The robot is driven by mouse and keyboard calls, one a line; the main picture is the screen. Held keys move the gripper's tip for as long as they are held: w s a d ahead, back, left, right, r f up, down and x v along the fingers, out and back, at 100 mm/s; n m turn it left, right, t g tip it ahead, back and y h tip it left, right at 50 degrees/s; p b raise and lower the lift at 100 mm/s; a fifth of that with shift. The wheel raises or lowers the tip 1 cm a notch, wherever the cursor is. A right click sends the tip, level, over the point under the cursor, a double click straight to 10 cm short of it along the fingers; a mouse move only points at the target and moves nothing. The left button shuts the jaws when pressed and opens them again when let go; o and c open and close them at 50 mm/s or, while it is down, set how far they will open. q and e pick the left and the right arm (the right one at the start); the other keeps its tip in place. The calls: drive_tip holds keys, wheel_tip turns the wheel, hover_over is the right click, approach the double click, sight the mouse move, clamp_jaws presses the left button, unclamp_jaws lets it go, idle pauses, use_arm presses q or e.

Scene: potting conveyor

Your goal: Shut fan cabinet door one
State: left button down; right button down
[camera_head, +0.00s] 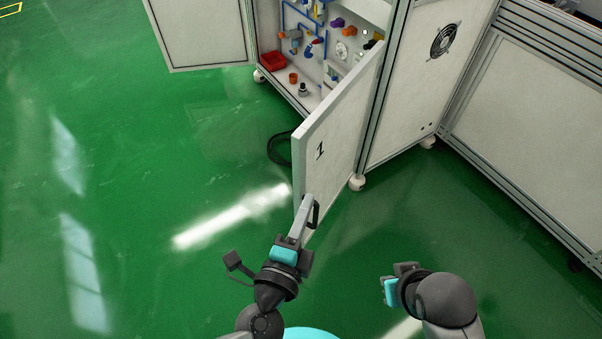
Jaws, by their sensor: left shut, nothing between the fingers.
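Fan cabinet door one is a white panel (342,140) marked "1". It stands open, swung out from the cabinet toward me. Its black handle (316,214) is near the lower free edge. My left gripper (305,204) is shut and empty, its fingers over the door's free edge, right beside the handle. I cannot tell whether they touch the door. My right gripper (388,288) is to the right over the floor, apart from the door; its fingers are too unclear to judge.
The open cabinet interior (315,70) holds a red bin (272,61), valves and pipes. Another open door (200,32) stands left. A panel with a fan (444,40) and a long white unit (535,130) stand right. A black cable loop (279,150) lies behind the door. Green floor at left is clear.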

sight(307, 154)
use_arm(q)
drive_tip(key=shift+m+t, duration=0.3)
drive_tip(key=shift+t, duration=0.2)
drive_tip(key=w+r, duration=0.1)
drive_tip(key=w, duration=0.6)
drive_tip(key=w+r, duration=0.1)
drive_tip(key=w, duration=0.2)
drive_tip(key=shift+w+a+r, duration=0.1)
drive_tip(key=shift+w+r, duration=0.25)
